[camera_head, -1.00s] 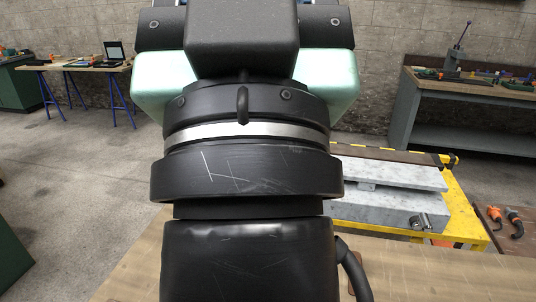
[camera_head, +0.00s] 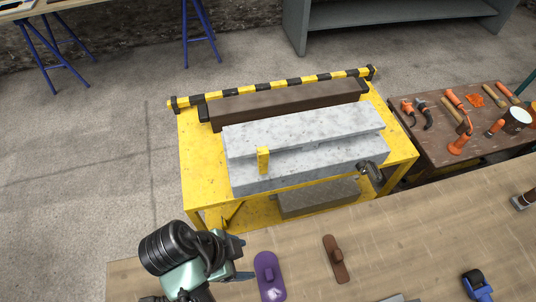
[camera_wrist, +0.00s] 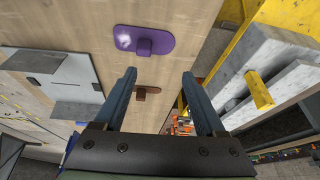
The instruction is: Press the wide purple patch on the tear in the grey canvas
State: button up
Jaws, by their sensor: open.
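The purple patch (camera_head: 268,277) lies flat on the wooden bench, with a raised grip on top. It also shows at the top of the wrist view (camera_wrist: 126,37). My gripper (camera_head: 243,262) is just left of the patch in the head view. In the wrist view its two blue fingers are apart with nothing between them (camera_wrist: 158,80), and the patch is beyond the fingertips. Flat grey pieces (camera_wrist: 76,102) lie on the bench at the left of the wrist view.
A brown patch (camera_head: 336,260) with a grip lies right of the purple one. Behind the bench stands a yellow stand (camera_head: 196,150) bearing grey slabs (camera_head: 300,130). A blue-and-black tool (camera_head: 477,286) sits at right. A brown table (camera_head: 425,150) holds several orange-handled tools.

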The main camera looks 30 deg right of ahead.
aim_at(269, 273)
jog(key=shift+m+g, duration=0.3)
jog(key=shift+m, duration=0.1)
jog(key=f+b, duration=0.1)
jog(key=f, duration=0.1)
jog(key=s+f+b, duration=0.1)
jog(key=b, duration=0.1)
jog(key=s+d+f+b, duration=0.1)
jog(key=f, duration=0.1)
jog(key=shift+s+d+f+b, duration=0.1)
jog(key=shift+s+f+b, duration=0.15)
jog(key=shift+f+b, duration=0.1)
jog(key=shift+s+d+f, duration=0.1)
jog(key=shift+d+f, duration=0.3)
jog(key=shift+f, duration=0.2)
jog(key=shift+s+p+x, duration=0.15)
jog(key=shift+p+x, duration=0.25)
jog(key=shift+x, duration=1)
jog(key=shift+s+p+x, duration=0.15)
jog(key=shift+p+x, duration=0.25)
jog(key=shift+x, duration=1)
jog(key=shift+d+r, duration=0.15)
grip_shut()
